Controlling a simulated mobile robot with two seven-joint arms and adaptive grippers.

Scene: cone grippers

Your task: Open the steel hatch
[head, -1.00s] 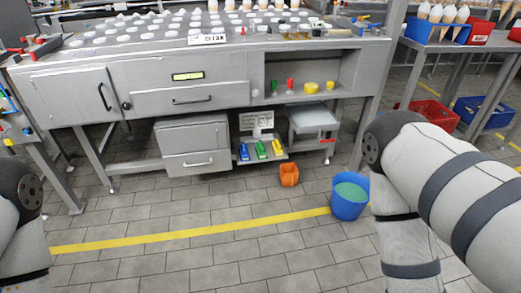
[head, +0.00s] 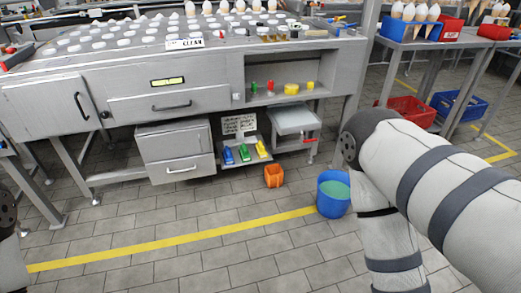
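The steel hatch appears to be the square grey door (head: 48,111) at the left end of the workbench front. It has a dark vertical handle (head: 80,107) near its right edge and a round black knob (head: 105,114) just to the right. The door looks shut. My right arm fills the right side of the head view, with its gripper out of frame. Only a small part of my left arm shows at the lower left edge, and its gripper is also out of frame.
A steel drawer (head: 190,104) and an open shelf (head: 265,97) are right of the door. A lower cabinet (head: 172,143) hangs below. A blue bucket (head: 325,202) and an orange bin (head: 274,176) stand on the floor. The tiled floor before the bench is mostly clear.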

